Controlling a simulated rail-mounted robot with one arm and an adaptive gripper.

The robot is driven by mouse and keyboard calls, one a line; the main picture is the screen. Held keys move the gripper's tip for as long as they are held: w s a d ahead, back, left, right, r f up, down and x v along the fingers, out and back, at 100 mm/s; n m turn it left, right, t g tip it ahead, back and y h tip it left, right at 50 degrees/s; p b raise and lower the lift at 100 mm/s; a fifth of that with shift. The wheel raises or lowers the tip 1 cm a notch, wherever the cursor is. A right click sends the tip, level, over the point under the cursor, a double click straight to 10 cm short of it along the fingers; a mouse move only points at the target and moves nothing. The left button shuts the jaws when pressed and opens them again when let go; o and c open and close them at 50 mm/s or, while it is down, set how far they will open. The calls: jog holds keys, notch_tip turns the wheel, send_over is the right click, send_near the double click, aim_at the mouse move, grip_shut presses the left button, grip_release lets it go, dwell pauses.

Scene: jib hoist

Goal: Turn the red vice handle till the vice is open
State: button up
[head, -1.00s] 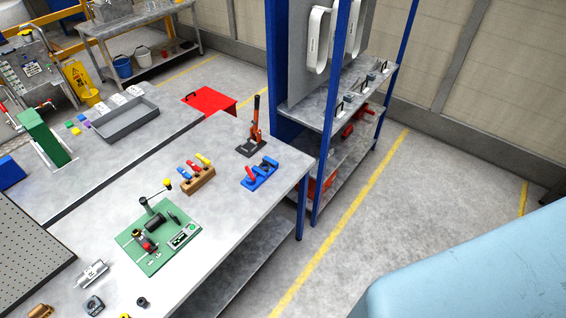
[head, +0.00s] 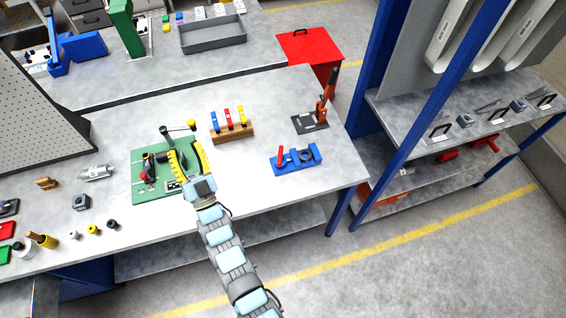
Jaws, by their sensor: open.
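No part is plainly recognisable as a vice at this size. A blue fixture (head: 310,163) with an upright red handle (head: 280,154) and a dark round part stands near the right end of the near bench. A green plate (head: 140,197) left of it carries dark parts, a small red part (head: 147,177) and a bar with a yellow knob (head: 192,125). My gripper (head: 182,148), with yellow-and-black fingers, is spread open over the right of this plate, left of the blue fixture. It appears empty and hides part of the plate. Whether it touches anything there is unclear.
A wooden block (head: 232,134) with coloured handles and an orange-red lever tool (head: 322,108) stand behind the blue fixture. A blue-framed shelf rack (head: 400,130) rises at the right. Small parts lie at the bench's left. Bench surface between plate and blue fixture is clear.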

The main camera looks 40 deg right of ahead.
jog(key=w+d+f+m+g+y+b, duration=0.1)
jog(key=w+d+f+g+y+b, duration=0.2)
jog(key=w+d+f+g+b, duration=0.5)
jog(key=w+d+f+m+g+y+b, duration=0.1)
jog(key=w+d+f+g+y+b, duration=0.3)
jog(key=w+d, duration=0.75)
jog(key=g+y+b, duration=0.1)
jog(key=g+b, duration=0.9)
jog(key=g, duration=0.2)
send_over(280, 159)
jog(key=shift+m, duration=0.4)
notch_tip(280, 159, down, 18)
jog(key=shift+r+b, duration=0.2)
jog(key=shift+b, duration=0.65)
grip_shut()
